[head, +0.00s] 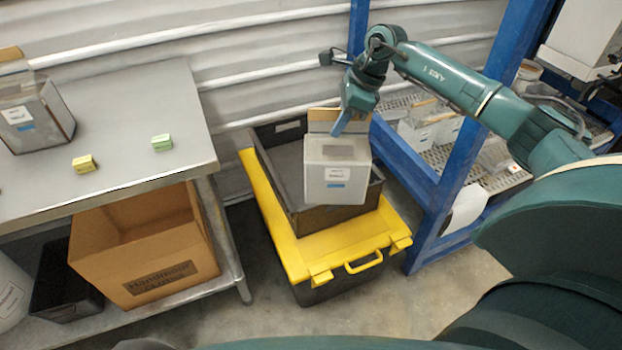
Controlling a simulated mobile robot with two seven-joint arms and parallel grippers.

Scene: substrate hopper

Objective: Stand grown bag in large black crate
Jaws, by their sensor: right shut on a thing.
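The grown bag (338,180) is a pale, block-shaped bag with a white label, a blue mark and a brown flap at its top. My right gripper (343,122) is shut on its top and holds it upright. The bag is over the near right part of the large black crate (274,178) and covers part of its near rim. Its bottom appears above that rim, though the exact height is hard to tell. The crate is open, and its visible floor is bare. My left gripper is not in view.
The crate stands on a yellow-lidded tote (296,259). A blue rack (406,166) with more bags stands close on the right. On the left, a grey table (130,110) carries another bag (36,118) and two small blocks. A cardboard box (150,250) sits below.

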